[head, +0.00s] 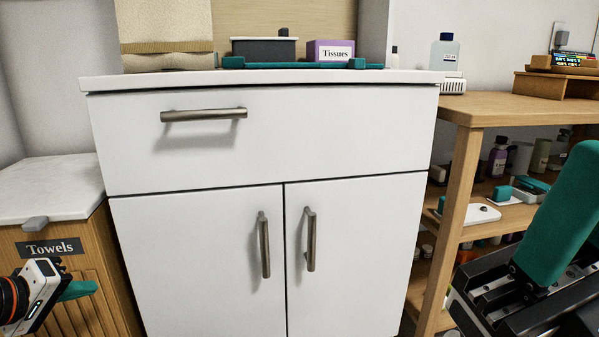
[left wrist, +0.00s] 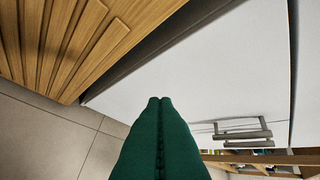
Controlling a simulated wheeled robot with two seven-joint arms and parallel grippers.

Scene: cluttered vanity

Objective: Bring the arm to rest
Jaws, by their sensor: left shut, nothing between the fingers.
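My left gripper (head: 78,290) is at the lower left of the head view, in front of the wooden towel hamper. Its teal fingers also show in the left wrist view (left wrist: 160,100), pressed together with nothing between them. It touches nothing that I can see. My right gripper (head: 562,215) shows partly at the right edge, with a large teal finger pointing up beside the wooden shelf. The rest of it is cut off, so its opening cannot be judged.
A white cabinet (head: 210,240) with a drawer and two doors, all closed, stands in the middle. The towel hamper (head: 85,260) is at the left. A wooden shelf unit (head: 465,190) holding several bottles stands at the right. Tiled floor (left wrist: 45,145) shows below the left gripper.

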